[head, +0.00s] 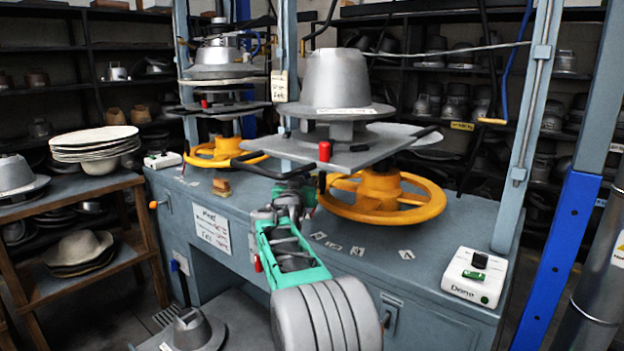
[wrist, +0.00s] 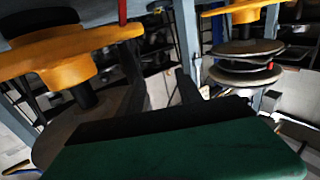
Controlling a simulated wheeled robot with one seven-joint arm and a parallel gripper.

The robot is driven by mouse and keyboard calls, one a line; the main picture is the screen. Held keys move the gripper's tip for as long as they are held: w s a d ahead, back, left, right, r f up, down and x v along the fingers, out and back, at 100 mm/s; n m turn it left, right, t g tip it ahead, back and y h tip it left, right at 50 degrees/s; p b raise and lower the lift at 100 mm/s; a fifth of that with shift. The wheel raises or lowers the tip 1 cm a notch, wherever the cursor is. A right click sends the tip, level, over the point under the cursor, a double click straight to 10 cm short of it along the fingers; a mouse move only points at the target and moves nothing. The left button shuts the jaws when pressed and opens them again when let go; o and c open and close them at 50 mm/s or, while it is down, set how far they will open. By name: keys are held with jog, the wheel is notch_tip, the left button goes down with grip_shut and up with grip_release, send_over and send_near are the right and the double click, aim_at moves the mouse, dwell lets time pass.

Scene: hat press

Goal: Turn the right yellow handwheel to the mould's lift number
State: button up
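The right yellow handwheel (head: 430,205) lies flat above the bench, below the right press plate (head: 375,150). A grey hat-shaped mould (head: 336,78) sits on that plate, with a white label at its brim too small to read. My gripper (wrist: 163,85) shows two dark fingers apart with nothing visible between them. In the head view it is beside the wheel's left edge, partly hidden by the plate and my wrist. In the wrist view the handwheel (wrist: 60,55) is to the left, apart from the fingers. Small marked cards (head: 357,251) lie before the wheel, unreadable.
A second press with a left yellow handwheel (head: 200,157) stands behind left. A white sign (head: 212,232) is on the bench front. A box marked Done (head: 475,277) sits at the right front.

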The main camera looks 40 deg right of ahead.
jog(key=s, duration=0.1)
jog(key=s+a, duration=0.1)
jog(key=s, duration=0.2)
jog(key=shift+a, duration=0.25)
